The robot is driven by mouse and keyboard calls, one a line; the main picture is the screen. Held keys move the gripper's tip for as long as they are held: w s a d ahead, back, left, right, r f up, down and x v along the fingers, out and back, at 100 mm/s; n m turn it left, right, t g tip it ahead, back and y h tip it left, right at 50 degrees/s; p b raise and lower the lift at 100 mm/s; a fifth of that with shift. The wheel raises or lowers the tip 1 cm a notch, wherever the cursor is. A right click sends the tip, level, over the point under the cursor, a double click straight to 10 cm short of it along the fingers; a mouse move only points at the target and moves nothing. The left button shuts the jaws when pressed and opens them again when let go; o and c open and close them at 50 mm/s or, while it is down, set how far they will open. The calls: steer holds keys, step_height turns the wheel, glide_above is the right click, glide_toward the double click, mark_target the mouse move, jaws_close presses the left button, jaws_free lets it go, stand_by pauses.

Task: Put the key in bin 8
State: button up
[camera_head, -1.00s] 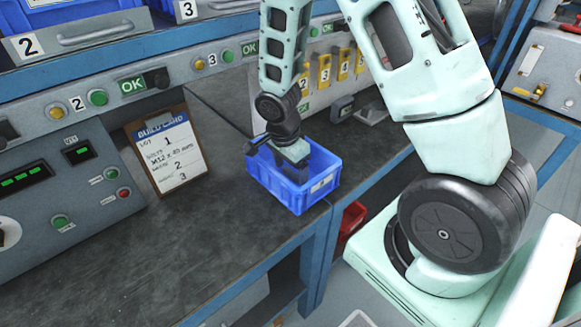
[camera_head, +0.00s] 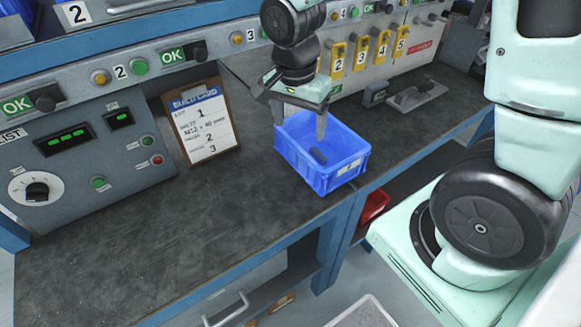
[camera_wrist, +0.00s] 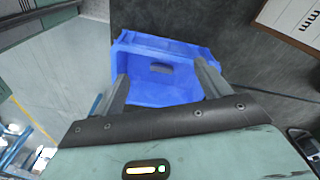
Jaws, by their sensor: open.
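A blue open bin (camera_head: 318,178) stands at the front edge of the bench. It has a pale label on its front that I cannot read. A small dark oblong piece (camera_head: 318,155), which may be the key, lies on the bin's floor; it also shows in the wrist view (camera_wrist: 160,68). My gripper (camera_head: 299,126) is above the bin, fingers pointing down and spread apart, with nothing between them. In the wrist view my gripper (camera_wrist: 165,84) frames the bin (camera_wrist: 165,92). No bin marked 8 can be made out.
Yellow numbered tags (camera_head: 360,53) hang at the back. A grey fixture (camera_head: 415,95) lies to the right. The bench (camera_head: 180,235) in front is clear. A red bin (camera_head: 373,207) sits below.

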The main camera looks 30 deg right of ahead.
steer(key=s+a+r+n, duration=0.2)
steer(key=s+a+n, duration=0.5)
steer(key=n, duration=0.3)
steer(key=s+a+r+n+y, duration=0.1)
steer(key=s+a+r+n, duration=0.1)
steer(key=s+a+n, duration=0.5)
steer(key=s+n, duration=0.3)
steer(key=shift+r+y, duration=0.3)
steer(key=shift+r, duration=0.1)
steer(key=shift+w+a, duration=0.1)
